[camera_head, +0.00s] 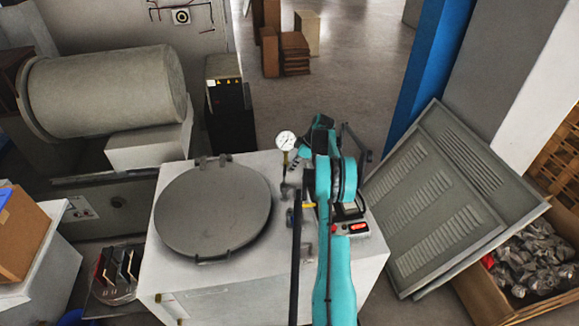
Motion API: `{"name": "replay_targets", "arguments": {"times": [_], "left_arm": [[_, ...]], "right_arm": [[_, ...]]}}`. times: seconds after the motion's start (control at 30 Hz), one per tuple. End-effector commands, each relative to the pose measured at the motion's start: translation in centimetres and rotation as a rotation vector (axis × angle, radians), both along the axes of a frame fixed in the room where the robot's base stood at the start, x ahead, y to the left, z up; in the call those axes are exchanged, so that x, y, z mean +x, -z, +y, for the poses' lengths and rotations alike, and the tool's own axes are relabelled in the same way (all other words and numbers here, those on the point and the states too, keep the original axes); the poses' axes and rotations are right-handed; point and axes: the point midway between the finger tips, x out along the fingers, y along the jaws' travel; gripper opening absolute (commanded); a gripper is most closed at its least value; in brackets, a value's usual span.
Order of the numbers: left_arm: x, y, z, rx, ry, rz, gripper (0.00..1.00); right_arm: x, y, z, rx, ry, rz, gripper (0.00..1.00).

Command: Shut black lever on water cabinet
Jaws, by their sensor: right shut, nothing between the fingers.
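The water cabinet (180,265) is a pale box with a round grey lid (212,210) on top. A round white gauge (286,140) and small dark valve fittings (290,216) stand along the right part of its top. I cannot clearly pick out the black lever among these fittings, as my teal right arm covers part of them. My right gripper (313,142) is above the back right of the cabinet top, just right of the gauge. It is shut and empty, and its fingertips are hard to make out. My left gripper is out of view.
Grey louvred panels (425,205) lean close to the cabinet's right side, by a crate of wrapped pieces (535,260). A large grey cylinder (105,90) and a black unit (230,115) stand behind left.

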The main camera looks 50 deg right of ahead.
Motion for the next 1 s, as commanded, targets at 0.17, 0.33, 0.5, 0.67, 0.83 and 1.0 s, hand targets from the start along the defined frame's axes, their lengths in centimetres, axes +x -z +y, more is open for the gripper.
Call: {"name": "replay_targets", "arguments": {"times": [0.17,0.33,0.5,0.67,0.83,1.0], "left_arm": [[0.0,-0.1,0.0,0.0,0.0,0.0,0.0],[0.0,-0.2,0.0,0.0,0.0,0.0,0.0],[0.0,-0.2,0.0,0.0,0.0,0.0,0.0],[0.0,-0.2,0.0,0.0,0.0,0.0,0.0],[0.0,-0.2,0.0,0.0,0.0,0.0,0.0],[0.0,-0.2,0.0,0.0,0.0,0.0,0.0]], "right_arm": [[0.8,0.0,0.3,0.001,0.002,-0.001,0.0],[1.3,0.0,0.6,0.0,0.002,0.0,0.0],[1.6,0.0,0.7,0.0,0.003,0.0,0.0],[1.7,0.0,0.8,0.0,0.004,-0.001,0.0],[1.7,0.0,0.8,0.0,0.004,-0.001,0.0],[1.8,0.0,0.8,0.0,0.004,-0.001,0.0]]}}
